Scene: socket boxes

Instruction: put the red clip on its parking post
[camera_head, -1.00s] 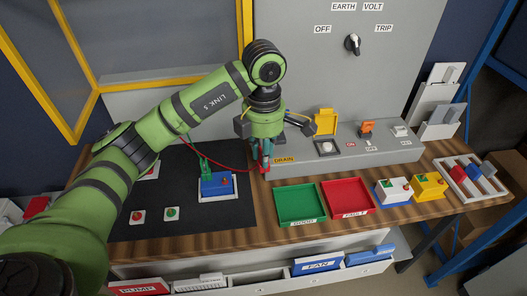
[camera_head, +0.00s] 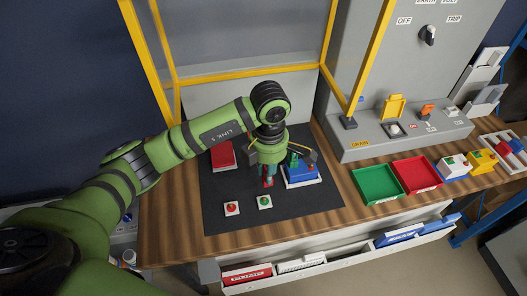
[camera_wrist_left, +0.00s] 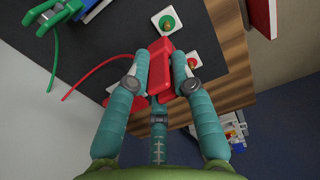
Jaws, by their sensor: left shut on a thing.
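My left gripper (camera_head: 268,180) is shut on the red clip (camera_wrist_left: 160,68) and holds it above the black mat (camera_head: 225,187), left of the blue box (camera_head: 302,176). A red lead (camera_wrist_left: 115,68) runs from the clip. Two white plates lie on the mat's front part: one with a red post (camera_head: 232,208), one with a green post (camera_head: 265,202). In the left wrist view the red-post plate (camera_wrist_left: 195,62) is partly hidden by a finger, and the green-post plate (camera_wrist_left: 168,22) shows beyond the clip. A green clip (camera_head: 294,160) is at the blue box. My right gripper is out of view.
A red box (camera_head: 222,155) lies on the mat behind the plates. A yellow-framed guard (camera_head: 245,70) stands at the back. Green (camera_head: 375,184) and red (camera_head: 417,173) trays lie to the right. The mat's front left is clear.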

